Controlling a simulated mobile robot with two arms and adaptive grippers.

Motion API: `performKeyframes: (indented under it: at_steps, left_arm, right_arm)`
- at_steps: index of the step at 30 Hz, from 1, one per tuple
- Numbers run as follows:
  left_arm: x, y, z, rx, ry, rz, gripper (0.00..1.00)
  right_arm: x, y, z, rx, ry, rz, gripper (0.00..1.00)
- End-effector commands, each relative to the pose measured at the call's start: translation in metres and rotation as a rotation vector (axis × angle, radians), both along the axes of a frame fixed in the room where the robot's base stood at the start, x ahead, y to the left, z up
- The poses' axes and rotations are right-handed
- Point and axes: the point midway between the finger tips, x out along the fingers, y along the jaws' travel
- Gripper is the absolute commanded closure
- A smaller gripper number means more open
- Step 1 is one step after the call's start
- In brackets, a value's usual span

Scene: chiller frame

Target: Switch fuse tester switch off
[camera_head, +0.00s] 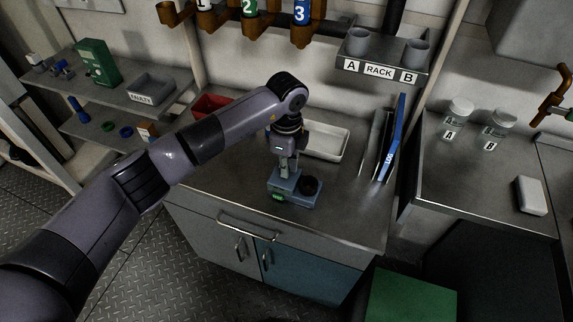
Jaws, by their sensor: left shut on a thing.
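The fuse tester (305,199) is a small blue-grey box on the metal counter. It has a round black part (310,185) on its top right and a small green patch (277,197) on its front left. My left gripper (284,174) points down at the tester's top left, beside the round black part. Its fingers are shut on a small part there, which appears to be the fuse tester switch; the fingers mostly hide it, so its position cannot be told. My right gripper is not in view.
A white tray (327,141) lies behind the tester, and a red bin (211,106) is behind my left arm. Binders (391,140) stand to the right. A rack shelf (380,72) with grey cups hangs above. The counter's front right is clear.

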Motion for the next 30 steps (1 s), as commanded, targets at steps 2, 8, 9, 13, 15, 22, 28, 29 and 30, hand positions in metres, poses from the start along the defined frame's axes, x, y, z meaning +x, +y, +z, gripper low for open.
performKeyframes:
  at_steps: [2,8,9,13,15,22,28,29,30]
  left_arm:
    - [0.0004,0.0008,-0.0001,-0.006,0.002,0.001,1.0]
    - [0.0016,0.0055,-0.0013,-0.103,0.038,0.004,1.0]
    - [0.0015,0.0051,-0.0008,-0.116,0.041,0.002,1.0]
    - [0.0013,0.0041,0.0,-0.118,0.041,0.0,1.0]
    - [0.0013,0.0042,0.0,-0.118,0.041,0.0,1.0]
    - [0.0014,0.0041,0.0001,-0.117,0.041,0.0,0.76]
    - [0.0014,0.0041,0.0002,-0.117,0.041,0.0,0.68]
    - [0.0014,0.0041,0.0002,-0.117,0.041,0.0,0.68]
    - [0.0014,0.0041,0.0002,-0.117,0.041,0.0,0.68]
  right_arm:
    - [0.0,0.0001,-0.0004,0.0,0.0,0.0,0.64]
    - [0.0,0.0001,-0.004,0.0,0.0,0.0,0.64]
    - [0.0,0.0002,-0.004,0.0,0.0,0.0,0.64]
    - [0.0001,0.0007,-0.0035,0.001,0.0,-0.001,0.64]
    - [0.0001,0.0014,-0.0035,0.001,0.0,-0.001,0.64]
    - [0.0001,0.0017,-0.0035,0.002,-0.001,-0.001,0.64]
    - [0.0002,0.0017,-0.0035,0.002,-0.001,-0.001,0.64]
    - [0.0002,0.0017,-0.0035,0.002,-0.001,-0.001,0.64]
    - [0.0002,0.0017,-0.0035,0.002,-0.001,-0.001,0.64]
